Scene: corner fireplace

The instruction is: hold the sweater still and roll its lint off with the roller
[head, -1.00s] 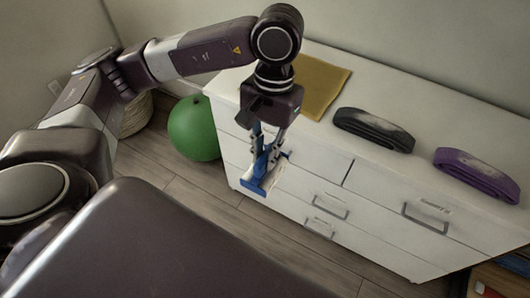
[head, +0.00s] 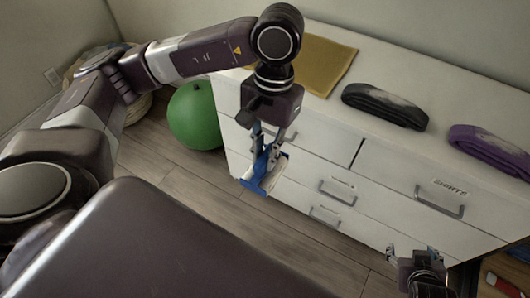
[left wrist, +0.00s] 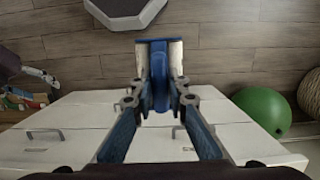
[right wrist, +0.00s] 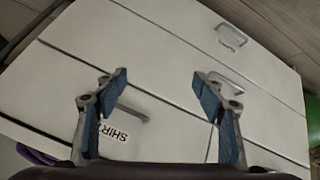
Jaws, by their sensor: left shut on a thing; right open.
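My left gripper (head: 266,148) is shut on the blue and white lint roller (head: 262,175) and holds it in front of the dresser, below its top. The roller also fills the jaws in the left wrist view (left wrist: 159,78). A folded black sweater (head: 385,106) with a pale lint patch lies on the dresser top. A folded purple sweater (head: 492,150), also with pale lint, lies to its right, partly cut off by the picture edge. My right gripper (head: 413,252) is open and empty at the lower right, before the drawers. The right wrist view shows its fingers spread (right wrist: 160,84).
The white dresser (head: 310,160) has several handled drawers, one labelled SHIRTS. A mustard cloth (head: 326,65) lies flat at the left of its top. A green ball (head: 194,115) and a basket (head: 138,105) stand left on the wood floor.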

